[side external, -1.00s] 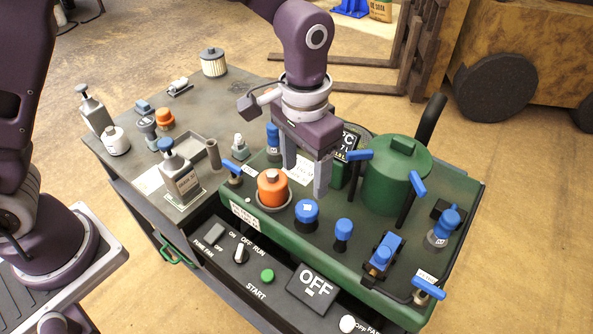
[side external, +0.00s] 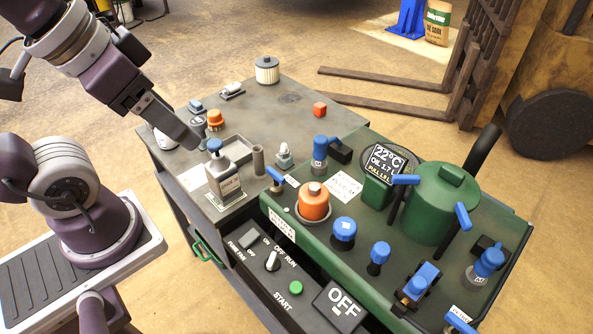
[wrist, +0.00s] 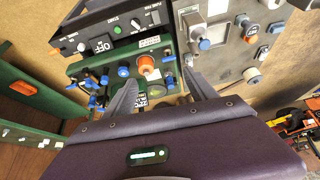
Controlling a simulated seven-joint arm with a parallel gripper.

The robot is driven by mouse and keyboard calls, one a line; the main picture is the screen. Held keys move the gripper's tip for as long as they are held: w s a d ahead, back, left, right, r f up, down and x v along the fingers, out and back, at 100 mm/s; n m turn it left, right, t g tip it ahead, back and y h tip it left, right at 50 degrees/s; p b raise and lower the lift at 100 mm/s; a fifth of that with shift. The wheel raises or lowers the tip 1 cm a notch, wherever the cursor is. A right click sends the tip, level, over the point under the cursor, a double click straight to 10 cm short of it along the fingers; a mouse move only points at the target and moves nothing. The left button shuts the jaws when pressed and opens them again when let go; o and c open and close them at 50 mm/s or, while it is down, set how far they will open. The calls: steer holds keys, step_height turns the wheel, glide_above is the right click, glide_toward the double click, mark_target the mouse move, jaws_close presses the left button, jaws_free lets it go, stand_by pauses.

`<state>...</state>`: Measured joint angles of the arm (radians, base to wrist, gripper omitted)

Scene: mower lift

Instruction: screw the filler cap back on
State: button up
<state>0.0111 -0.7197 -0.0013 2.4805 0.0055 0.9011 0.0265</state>
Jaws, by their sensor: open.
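An orange cap with a small knob on top (side external: 314,203) sits upright in a grey ring on the green deck near its left corner. It also shows in the wrist view (wrist: 147,66). I cannot tell how tightly it is seated. A display (side external: 387,161) behind it reads 22°C, oil 1.7 L, full 1.8 L. My gripper (side external: 192,140) is in the air left of the deck, near the blue-topped bottle, apart from the orange cap. In the wrist view its two fingers (wrist: 160,80) are spread with nothing between them.
A blue-topped bottle (side external: 223,176), a smaller orange knob (side external: 215,120), a red block (side external: 319,109) and a white filter (side external: 267,70) stand on the grey bench. Blue handles and a green tank (side external: 441,205) crowd the deck. The bench's back middle is mostly clear.

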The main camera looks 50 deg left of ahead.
steer(key=w+d+m+g, duration=0.2)
steer(key=w+d+m, duration=0.1)
steer(key=w+m, duration=0.3)
steer(key=m+g+y, duration=0.2)
steer(key=m+g, duration=0.1)
steer(key=m, duration=1.1)
glide_above(346, 225)
steer(key=d, duration=0.1)
steer(key=f, duration=1.7)
steer(key=shift+s, duration=0.25)
steer(key=shift+m, duration=0.3)
steer(key=f, duration=0.6)
steer(key=shift+w+a+f, duration=0.15)
steer(key=shift+a+f, duration=0.1)
steer(key=shift+a, duration=0.1)
steer(key=shift+f, duration=0.45)
steer(key=shift+a, duration=0.1)
steer(key=c, duration=1.4)
steer(key=o, duration=1.4)
